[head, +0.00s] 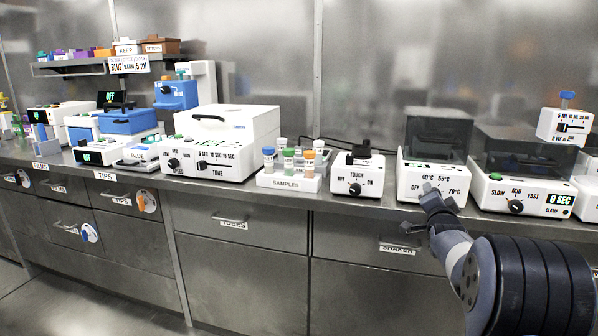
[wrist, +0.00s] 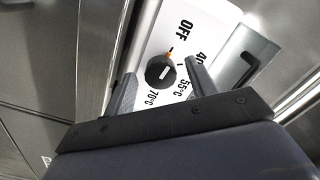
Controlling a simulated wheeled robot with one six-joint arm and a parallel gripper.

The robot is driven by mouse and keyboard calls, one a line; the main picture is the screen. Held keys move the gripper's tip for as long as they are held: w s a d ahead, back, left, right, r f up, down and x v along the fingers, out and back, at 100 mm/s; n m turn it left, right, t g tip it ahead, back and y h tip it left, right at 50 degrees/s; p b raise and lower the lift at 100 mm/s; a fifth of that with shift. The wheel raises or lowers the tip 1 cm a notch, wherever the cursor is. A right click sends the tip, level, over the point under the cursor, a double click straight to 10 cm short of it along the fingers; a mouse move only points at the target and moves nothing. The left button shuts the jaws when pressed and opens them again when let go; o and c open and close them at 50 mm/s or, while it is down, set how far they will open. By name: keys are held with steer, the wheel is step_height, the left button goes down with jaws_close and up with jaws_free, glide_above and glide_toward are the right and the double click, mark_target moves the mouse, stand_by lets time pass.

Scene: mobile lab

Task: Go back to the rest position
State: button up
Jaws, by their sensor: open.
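My gripper (head: 433,196) is in front of the white heater box (head: 408,171) marked OFF, 40 °C, 55 °C and 70 °C, at the right of the bench. In the wrist view, its two fingers (wrist: 160,80) are spread apart with nothing held between them. The heater's black dial (wrist: 158,72) appears between the fingers, with an orange mark at its edge. I cannot tell whether the fingers touch the dial. In the head view my gripper hides the dial. My arm reaches in from the lower right.
The shaker (head: 491,190) with a 0 SEC display stands right of the heater. The touch-switch device (head: 343,183) and the sample rack (head: 290,182) stand to its left. Drawer handles (head: 400,246) stick out below the bench edge. The floor (head: 80,310) shows clear at lower left.

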steer(key=m+p, duration=0.2)
steer(key=m, duration=0.2)
steer(key=shift+m, duration=0.3)
steer(key=shift+a, duration=0.1)
